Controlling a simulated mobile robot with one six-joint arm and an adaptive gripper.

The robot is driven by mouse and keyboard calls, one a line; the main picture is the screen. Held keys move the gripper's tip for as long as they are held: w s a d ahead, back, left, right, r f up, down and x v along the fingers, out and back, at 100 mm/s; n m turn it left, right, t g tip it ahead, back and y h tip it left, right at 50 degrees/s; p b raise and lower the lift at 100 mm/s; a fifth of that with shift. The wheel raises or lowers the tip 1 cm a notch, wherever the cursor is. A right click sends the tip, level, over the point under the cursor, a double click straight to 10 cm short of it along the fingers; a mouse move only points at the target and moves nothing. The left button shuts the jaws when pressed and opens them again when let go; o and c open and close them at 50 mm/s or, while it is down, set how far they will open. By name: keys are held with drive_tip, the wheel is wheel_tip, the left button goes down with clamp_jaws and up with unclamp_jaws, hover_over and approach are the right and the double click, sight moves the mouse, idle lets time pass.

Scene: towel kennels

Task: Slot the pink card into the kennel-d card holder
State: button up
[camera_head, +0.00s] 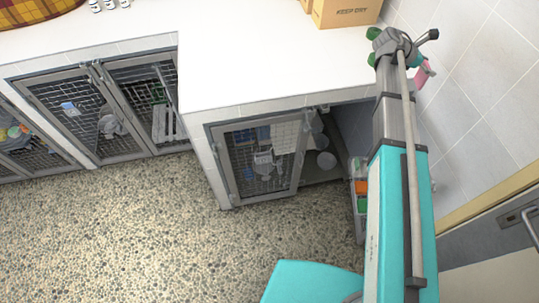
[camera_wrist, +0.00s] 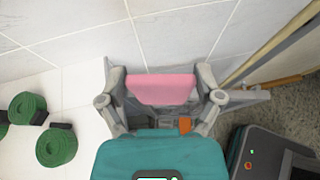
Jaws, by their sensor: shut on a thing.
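My gripper (camera_head: 418,62) is at the upper right in the head view, beside the right end of the white counter and near the tiled wall. In the wrist view my gripper (camera_wrist: 161,80) is shut on the pink card (camera_wrist: 160,88), which spans between the two fingers. A small part of the pink card (camera_head: 424,74) also shows in the head view. The mesh kennel door (camera_head: 262,160) under the counter's right part has small pale and blue items on or behind it. Another mesh door at left has a pale blue tag (camera_head: 69,108). I cannot tell which kennel is d.
A cardboard box (camera_head: 345,10) stands on the white counter (camera_head: 270,60). Green rolls (camera_wrist: 57,145) lie at its right end. A bin (camera_head: 357,210) with orange and green items stands below my arm. A door handle (camera_head: 532,222) is at far right. The pebbled floor (camera_head: 130,235) is clear.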

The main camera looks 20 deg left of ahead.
drive_tip(key=shift+r+p, duration=0.8)
drive_tip(key=shift+r, duration=0.35)
drive_tip(key=shift+a, duration=0.15)
